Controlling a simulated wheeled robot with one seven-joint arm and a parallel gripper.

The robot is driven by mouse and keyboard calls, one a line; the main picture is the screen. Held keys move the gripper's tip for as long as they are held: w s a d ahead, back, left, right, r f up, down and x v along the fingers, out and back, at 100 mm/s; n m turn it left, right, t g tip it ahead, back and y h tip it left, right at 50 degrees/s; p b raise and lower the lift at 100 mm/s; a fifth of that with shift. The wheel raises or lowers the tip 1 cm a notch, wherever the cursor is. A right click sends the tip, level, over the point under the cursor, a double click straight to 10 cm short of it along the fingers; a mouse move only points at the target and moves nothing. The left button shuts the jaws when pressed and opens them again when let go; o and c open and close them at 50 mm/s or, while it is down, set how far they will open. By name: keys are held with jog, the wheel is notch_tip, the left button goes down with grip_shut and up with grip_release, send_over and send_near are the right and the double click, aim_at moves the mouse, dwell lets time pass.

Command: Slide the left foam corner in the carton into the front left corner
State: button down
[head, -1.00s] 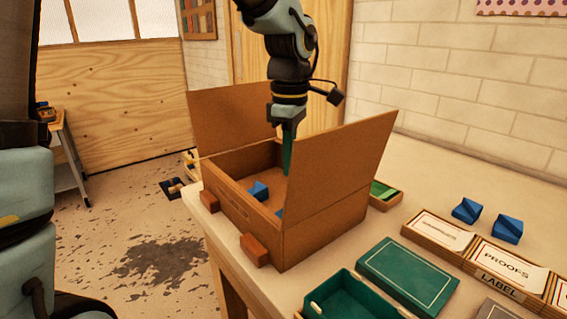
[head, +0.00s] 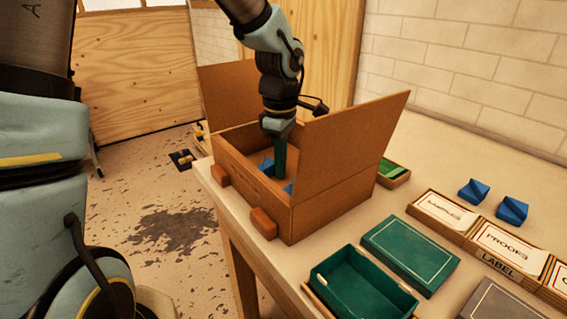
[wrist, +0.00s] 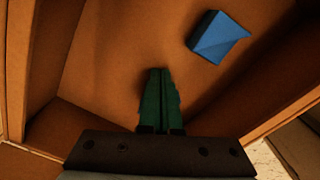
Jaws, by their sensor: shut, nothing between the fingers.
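The open carton (head: 330,207) stands on the table with two flaps raised. Inside, the left blue foam corner (head: 267,165) lies on the floor, partly hidden by my fingers. A second blue foam corner (head: 289,188) shows only a sliver above the near wall. My gripper (head: 279,173), with green fingers, is shut and empty, pointing down inside the carton between the two. In the wrist view, the shut fingers (wrist: 160,100) are apart from one blue foam corner (wrist: 217,37) at upper right. I cannot tell which corner that is, or whether the fingertips touch the floor.
The raised right flap (head: 350,135) and the carton walls stand close around my gripper. Two orange blocks (head: 263,222) are at the carton's near-left side. A green tray (head: 365,285), a green box (head: 410,255) and two more blue foam corners (head: 512,209) are on the table.

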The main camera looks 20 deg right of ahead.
jog(key=w+a, duration=0.4)
jog(key=w, duration=0.1)
jog(key=shift+w+a, duration=0.3)
jog(key=shift+a, duration=0.1)
